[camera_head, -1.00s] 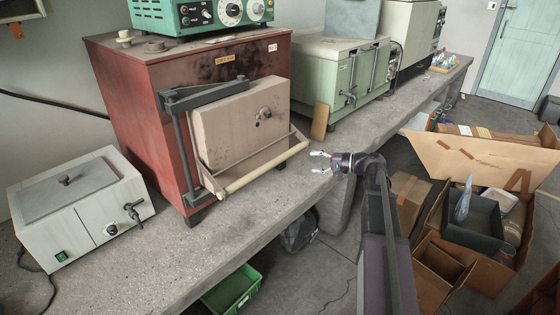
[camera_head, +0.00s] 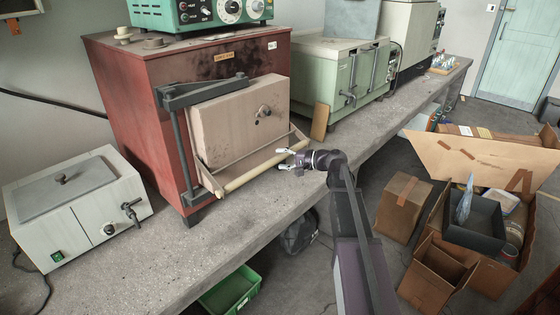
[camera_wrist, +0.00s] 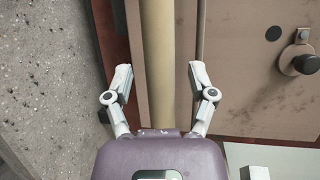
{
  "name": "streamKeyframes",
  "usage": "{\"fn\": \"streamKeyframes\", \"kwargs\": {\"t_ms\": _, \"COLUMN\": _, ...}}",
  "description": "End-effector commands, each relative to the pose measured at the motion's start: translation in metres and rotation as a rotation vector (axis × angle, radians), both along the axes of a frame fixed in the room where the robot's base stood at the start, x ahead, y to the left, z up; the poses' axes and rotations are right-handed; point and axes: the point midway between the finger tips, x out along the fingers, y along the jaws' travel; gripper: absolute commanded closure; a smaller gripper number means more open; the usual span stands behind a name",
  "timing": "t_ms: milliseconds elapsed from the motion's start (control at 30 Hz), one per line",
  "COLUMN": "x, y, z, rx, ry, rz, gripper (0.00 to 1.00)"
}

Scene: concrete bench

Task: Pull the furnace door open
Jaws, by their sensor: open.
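The red furnace (camera_head: 125,110) stands on the bench with its beige block-like door (camera_head: 235,125) on the front, apparently shut. A pale round handle bar (camera_head: 250,172) runs along the door's lower front; its right end lies beside my gripper. My gripper (camera_head: 284,159) is open and empty at that end. In the wrist view the bar (camera_wrist: 157,60) runs between the two spread fingertips of my gripper (camera_wrist: 160,80), with a gap on each side. The door face (camera_wrist: 235,70) lies to its right with a round metal knob. I cannot tell how far the bar is in depth from the fingers.
The concrete bench (camera_head: 150,262) has free room in front of the furnace. A white bath unit (camera_head: 75,205) stands at left, a green oven (camera_head: 335,75) behind at right. Cardboard boxes (camera_head: 402,205) and a green crate (camera_head: 230,290) are on the floor.

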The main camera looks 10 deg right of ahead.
Motion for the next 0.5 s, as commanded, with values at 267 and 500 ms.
{"fn": "streamKeyframes", "kwargs": {"t_ms": 267, "x": 0.0068, "y": 0.0114, "z": -0.0025, "rx": 0.000, "ry": 0.000, "rz": 0.000, "gripper": 0.28}}
{"fn": "streamKeyframes", "kwargs": {"t_ms": 500, "x": 0.0068, "y": 0.0119, "z": -0.0024, "rx": 0.000, "ry": 0.000, "rz": 0.000, "gripper": 0.28}}
